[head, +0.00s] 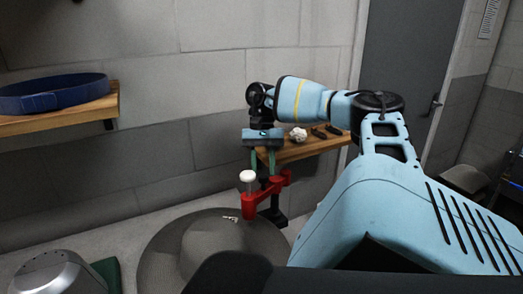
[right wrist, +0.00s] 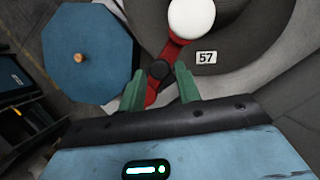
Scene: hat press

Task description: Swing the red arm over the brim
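The red arm (head: 262,203) stands at the back right of the grey hat, with a white knob (head: 247,177) on its end. In the right wrist view the red arm (right wrist: 171,51) runs from a black pivot to the white knob (right wrist: 192,16), which overlaps the grey hat in the picture. The hat's wide brim (head: 160,256) lies around its crown, with a small label marked 57 (right wrist: 206,57). My right gripper (head: 263,169) points down at the red arm's pivot end. Its green fingers (right wrist: 161,86) are apart, with red and black parts showing between them; contact is unclear. My left gripper is out of view.
A wooden shelf (head: 310,148) with small items is behind my right gripper. Another shelf (head: 60,120) at left holds a blue ring-shaped object (head: 50,97). A grey domed object (head: 60,273) is at the lower left. A blue octagonal piece (right wrist: 85,40) is beside the hat in the wrist view.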

